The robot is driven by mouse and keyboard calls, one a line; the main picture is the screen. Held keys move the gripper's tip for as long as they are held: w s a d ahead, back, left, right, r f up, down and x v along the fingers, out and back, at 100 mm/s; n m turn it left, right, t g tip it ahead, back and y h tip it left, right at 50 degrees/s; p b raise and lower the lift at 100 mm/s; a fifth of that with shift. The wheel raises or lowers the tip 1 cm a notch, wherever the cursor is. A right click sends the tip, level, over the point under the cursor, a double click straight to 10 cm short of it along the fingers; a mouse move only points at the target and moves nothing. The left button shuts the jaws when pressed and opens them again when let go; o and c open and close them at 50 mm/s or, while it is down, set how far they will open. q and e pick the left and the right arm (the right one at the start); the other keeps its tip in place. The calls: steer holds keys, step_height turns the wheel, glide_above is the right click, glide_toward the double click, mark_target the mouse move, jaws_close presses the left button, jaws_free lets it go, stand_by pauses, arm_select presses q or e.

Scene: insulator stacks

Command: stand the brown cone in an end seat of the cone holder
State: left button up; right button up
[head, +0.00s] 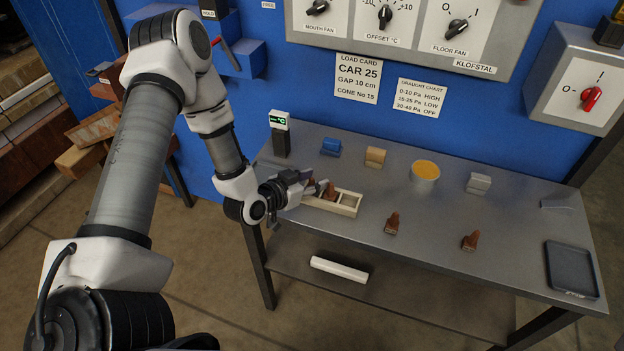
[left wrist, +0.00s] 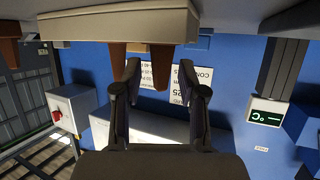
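The cream cone holder (head: 346,209) stands on the table, and its side also shows at the top of the upside-down left wrist view (left wrist: 120,24). One brown cone (head: 331,190) stands near its middle; a second brown cone (left wrist: 161,56) stands toward its left end, mostly hidden by my gripper in the head view. The right end looks empty. My left gripper (head: 306,184) is at that left end. Its fingers are apart on either side of the second cone, with gaps showing. Two more brown cones (head: 392,223) (head: 470,241) stand on the table. My right gripper is out of view.
A blue block (head: 331,147), a tan block (head: 375,157), an orange-topped tin (head: 425,176) and a grey block (head: 478,183) stand behind. A dark tray (head: 571,270) lies at the right. A small display (head: 280,123) stands at the back left. The front middle is clear.

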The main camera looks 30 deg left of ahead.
arm_select(q)
steer(key=shift+r, duration=0.15)
steer(key=p+v, duration=0.3)
steer(key=v, duration=0.8)
steer(key=s+d+f+n+g+y, duration=0.1)
steer(key=s+d+f+g, duration=0.4)
steer(key=s+f, duration=0.3)
steer(key=s+d+f+n+g+y, duration=0.1)
steer(key=s+d+f+g, duration=0.4)
steer(key=s+f+g, duration=0.3)
steer(key=shift+s+f, duration=0.35)
steer(key=shift+s, duration=0.8)
